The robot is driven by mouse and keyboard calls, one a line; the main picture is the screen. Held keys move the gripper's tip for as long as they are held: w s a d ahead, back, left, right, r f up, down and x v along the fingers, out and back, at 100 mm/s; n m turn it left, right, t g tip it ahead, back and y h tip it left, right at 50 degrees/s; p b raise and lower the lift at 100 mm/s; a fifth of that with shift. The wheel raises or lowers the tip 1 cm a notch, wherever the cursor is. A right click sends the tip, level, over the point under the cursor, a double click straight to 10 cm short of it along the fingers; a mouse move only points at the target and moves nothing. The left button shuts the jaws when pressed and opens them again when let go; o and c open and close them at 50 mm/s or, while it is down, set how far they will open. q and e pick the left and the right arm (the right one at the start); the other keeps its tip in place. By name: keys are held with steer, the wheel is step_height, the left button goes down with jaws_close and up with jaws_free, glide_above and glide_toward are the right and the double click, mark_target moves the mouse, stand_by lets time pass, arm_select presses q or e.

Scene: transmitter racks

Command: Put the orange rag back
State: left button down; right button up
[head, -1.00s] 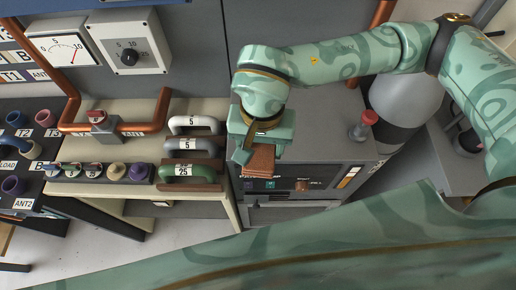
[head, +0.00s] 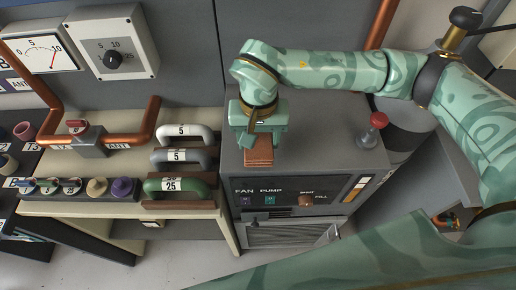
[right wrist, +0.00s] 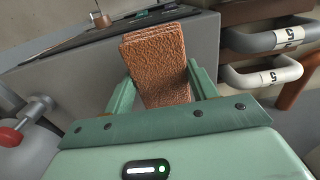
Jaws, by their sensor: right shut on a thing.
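The orange rag (head: 259,152) is a folded, rough, brown-orange pad. In the right wrist view the rag (right wrist: 158,62) stands out between the two fingers of my right gripper (right wrist: 160,90). My right gripper (head: 258,138) is shut on it, over the top of the grey cabinet (head: 310,140) in the head view. The rag's lower end shows below the fingers, near the cabinet top; I cannot tell whether it touches. My left gripper is not in view.
The cabinet front has FAN and PUMP controls (head: 257,199). A red-knobbed valve (head: 376,122) stands on its right. Left are several handles, the green one (head: 178,186) nearest, and a copper pipe (head: 140,120). The cabinet top between rag and red knob is clear.

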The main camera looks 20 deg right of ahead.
mark_target(259, 139)
steer(key=f+b, duration=0.3)
steer(key=f, duration=0.1)
steer(key=shift+w+f, duration=0.1)
steer(key=shift+w, duration=0.1)
steer(key=shift+r, duration=0.25)
steer(key=shift+f, duration=0.1)
steer(key=o, duration=0.9)
step_height(259, 139, up, 12)
steer(key=shift+r+p, duration=0.15)
steer(key=shift+p, duration=0.85)
